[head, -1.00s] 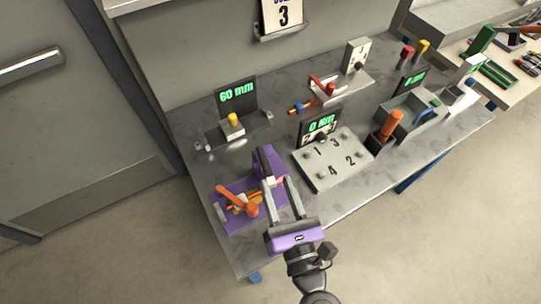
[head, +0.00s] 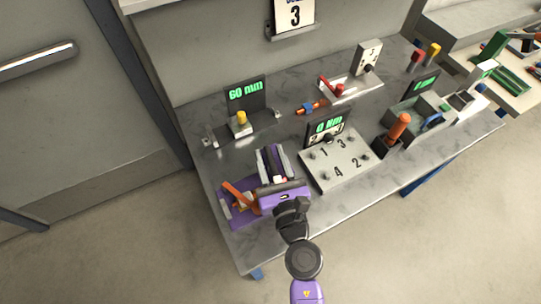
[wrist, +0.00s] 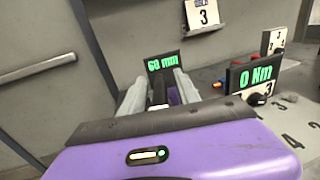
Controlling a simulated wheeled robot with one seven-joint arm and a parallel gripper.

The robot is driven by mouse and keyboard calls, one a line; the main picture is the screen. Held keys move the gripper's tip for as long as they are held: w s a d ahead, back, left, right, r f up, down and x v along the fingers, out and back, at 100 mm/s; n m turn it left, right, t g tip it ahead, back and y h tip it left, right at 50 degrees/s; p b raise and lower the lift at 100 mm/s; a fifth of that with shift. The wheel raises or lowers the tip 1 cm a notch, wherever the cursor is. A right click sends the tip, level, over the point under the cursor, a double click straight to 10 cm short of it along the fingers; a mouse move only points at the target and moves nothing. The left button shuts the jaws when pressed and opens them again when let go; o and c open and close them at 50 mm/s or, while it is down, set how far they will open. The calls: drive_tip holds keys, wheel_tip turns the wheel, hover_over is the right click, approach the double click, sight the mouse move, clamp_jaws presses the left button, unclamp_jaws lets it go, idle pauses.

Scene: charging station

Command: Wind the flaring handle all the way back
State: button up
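The purple flaring tool (head: 232,214) sits at the front left of the bench. Its orange handle (head: 238,196) lies slanted across it, with the lower right end close to my gripper's purple body. My gripper (head: 272,152) is over the right side of the tool, with its two grey fingers apart and pointing away toward the back. In the wrist view the fingers (wrist: 160,82) stand either side of a dark and purple upright part of the tool (wrist: 172,96); I cannot tell whether they touch it. The handle does not show in the wrist view.
A 60 mm display (head: 246,92) with a yellow-topped fixture (head: 241,121) stands behind. To the right are a numbered shifter plate (head: 338,172) with a 0 display, a red-lever fixture (head: 338,90) and an orange-handled grey unit (head: 398,127).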

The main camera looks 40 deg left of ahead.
drive_tip(key=shift+c, duration=0.2)
clamp_jaws()
drive_tip(key=shift+n+g+y+b, duration=0.3)
drive_tip(key=shift+n+g, duration=0.1)
drive_tip(key=shift+g, duration=0.1)
